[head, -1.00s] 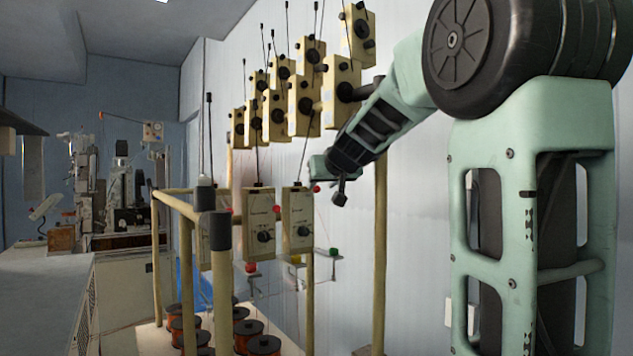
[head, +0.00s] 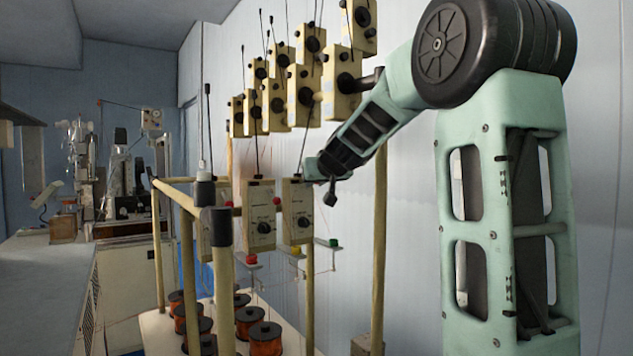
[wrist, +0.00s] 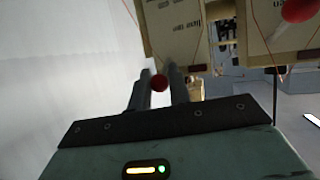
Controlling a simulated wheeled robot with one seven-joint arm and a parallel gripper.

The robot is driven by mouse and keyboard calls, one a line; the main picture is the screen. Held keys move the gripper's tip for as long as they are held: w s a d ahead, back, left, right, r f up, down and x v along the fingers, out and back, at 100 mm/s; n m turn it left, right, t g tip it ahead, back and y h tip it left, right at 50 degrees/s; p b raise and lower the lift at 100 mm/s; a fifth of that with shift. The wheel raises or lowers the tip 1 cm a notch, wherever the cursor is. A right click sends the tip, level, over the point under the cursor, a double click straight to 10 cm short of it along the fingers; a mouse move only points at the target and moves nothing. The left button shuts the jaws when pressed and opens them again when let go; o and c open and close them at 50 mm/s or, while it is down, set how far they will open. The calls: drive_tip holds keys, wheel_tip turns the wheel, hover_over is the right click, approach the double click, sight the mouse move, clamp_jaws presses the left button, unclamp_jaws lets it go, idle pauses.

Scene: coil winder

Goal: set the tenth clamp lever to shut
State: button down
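In the wrist view a small red ball knob (wrist: 159,83) shows in the gap between the two dark fingers of my gripper (wrist: 161,75). The fingers stand apart, with the knob looking narrower than the gap; I cannot tell how deep it sits or whether they touch it. A larger red knob (wrist: 300,10) on a pale rod is at the upper right, in front of a beige box. In the head view the end of my arm is beside the right front beige box (head: 297,212); the fingertips cannot be made out. No lever number is readable.
Beige tension boxes (head: 306,92) with thin upright rods hang in rows above. A second front box (head: 259,215) is to the left. Tan frame posts (head: 380,250) and copper wire spools (head: 265,338) stand close by. Thin wires run between. The pale wall is behind.

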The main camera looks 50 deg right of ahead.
drive_tip(key=b, duration=0.2)
drive_tip(key=shift+f+b, duration=0.3)
drive_tip(key=f+t+b, duration=0.1)
drive_tip(key=b, duration=0.4)
drive_tip(key=shift+a, duration=0.1)
drive_tip(key=t+b, duration=0.1)
drive_tip(key=b, duration=0.8)
drive_tip(key=f+m+t+h+b, duration=0.1)
drive_tip(key=t+b, duration=0.1)
drive_tip(key=b, duration=0.6)
drive_tip(key=shift+s+f+h+b, duration=0.2)
drive_tip(key=shift+h+b, duration=0.1)
drive_tip(key=shift+b, duration=0.1)
drive_tip(key=f+m+t+h+b, duration=0.1)
drive_tip(key=t+b, duration=0.1)
drive_tip(key=b, duration=1.1)
drive_tip(key=shift+f+h, duration=0.2)
drive_tip(key=shift+h, duration=0.1)
drive_tip(key=t+b, duration=0.1)
drive_tip(key=b, duration=0.2)
drive_tip(key=h+b, duration=0.1)
drive_tip(key=b, duration=0.2)
drive_tip(key=shift+w+f+m+t, duration=0.2)
drive_tip(key=shift+m+t, duration=0.1)
drive_tip(key=shift+t, duration=0.1)
drive_tip(key=shift+r+h+b, duration=0.2)
drive_tip(key=shift+h+b, duration=0.1)
drive_tip(key=shift+b, duration=0.8)
